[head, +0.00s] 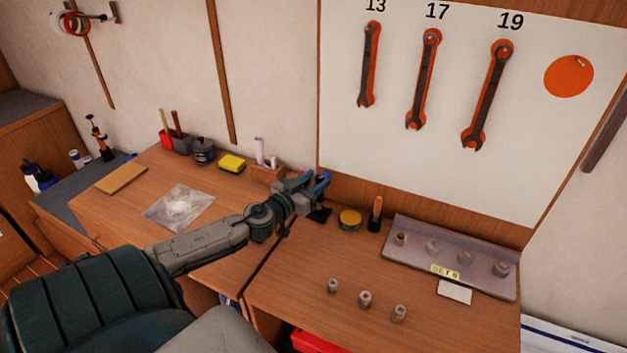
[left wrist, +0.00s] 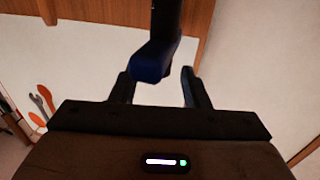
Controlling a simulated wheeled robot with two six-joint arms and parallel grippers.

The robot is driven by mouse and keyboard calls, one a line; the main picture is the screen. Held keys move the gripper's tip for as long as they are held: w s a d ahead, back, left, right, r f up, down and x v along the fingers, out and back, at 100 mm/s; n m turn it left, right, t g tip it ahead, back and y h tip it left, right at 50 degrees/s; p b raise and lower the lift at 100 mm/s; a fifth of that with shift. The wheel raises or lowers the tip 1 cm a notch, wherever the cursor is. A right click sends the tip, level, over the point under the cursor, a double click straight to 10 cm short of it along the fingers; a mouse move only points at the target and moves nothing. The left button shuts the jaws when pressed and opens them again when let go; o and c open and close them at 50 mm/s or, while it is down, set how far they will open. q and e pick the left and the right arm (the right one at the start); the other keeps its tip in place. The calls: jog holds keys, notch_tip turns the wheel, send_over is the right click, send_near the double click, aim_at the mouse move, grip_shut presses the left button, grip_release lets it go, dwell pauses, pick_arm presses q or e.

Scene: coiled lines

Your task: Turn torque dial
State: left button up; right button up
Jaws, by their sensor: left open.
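A dark upright tool with a blue part (head: 322,180) stands on a black base (head: 320,214) at the back of the bench; I cannot make out a dial scale on it. My left gripper (head: 308,184) is level with the blue part, and it hides some of the tool. In the left wrist view the blue end (left wrist: 152,64) of a dark shaft reaches in between the tips of my open left gripper (left wrist: 158,86). The blue end lies nearer the left finger; I cannot tell whether they touch. My right gripper is not in view.
A grey rack (head: 470,283) with sockets stands on the right, with loose sockets (head: 365,299) on the bench in front. A yellow-topped tin (head: 350,219) and a brush (head: 375,213) stand right of the tool. Wrenches (head: 425,80) hang on the white board behind.

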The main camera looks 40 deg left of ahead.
pick_arm(q)
jog(key=shift+c, duration=0.4)
grip_shut()
